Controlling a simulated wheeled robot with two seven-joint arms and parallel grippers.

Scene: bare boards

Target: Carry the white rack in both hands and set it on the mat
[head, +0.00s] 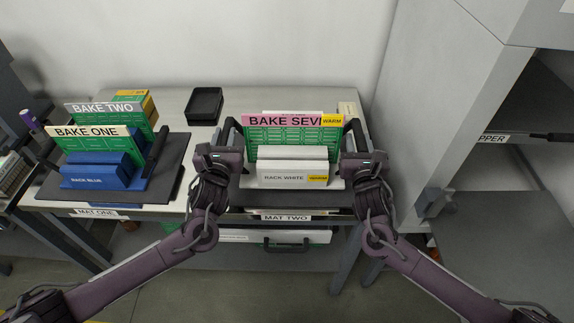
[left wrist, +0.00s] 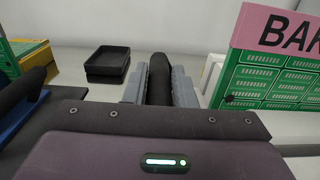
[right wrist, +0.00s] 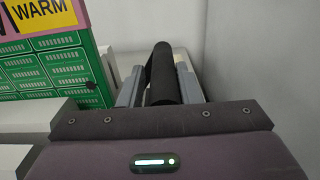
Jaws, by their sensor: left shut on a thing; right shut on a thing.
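The white rack (head: 291,172) carries a label reading RACK WHITE and holds an upright green board (head: 262,136) with a pink strip and a yellow WARM tag. It is upright over the dark mat two (head: 290,197); I cannot tell whether it touches it. My left gripper (head: 229,138) is shut on the rack's black left handle, which shows between the fingers in the left wrist view (left wrist: 158,82). My right gripper (head: 352,140) is shut on the black right handle, also seen in the right wrist view (right wrist: 161,78).
A blue rack (head: 85,181) with green boards stands on mat one (head: 170,185) at the left. A small black tray (head: 205,104) lies at the back of the table (head: 270,97). A grey cabinet (head: 440,100) stands close on the right.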

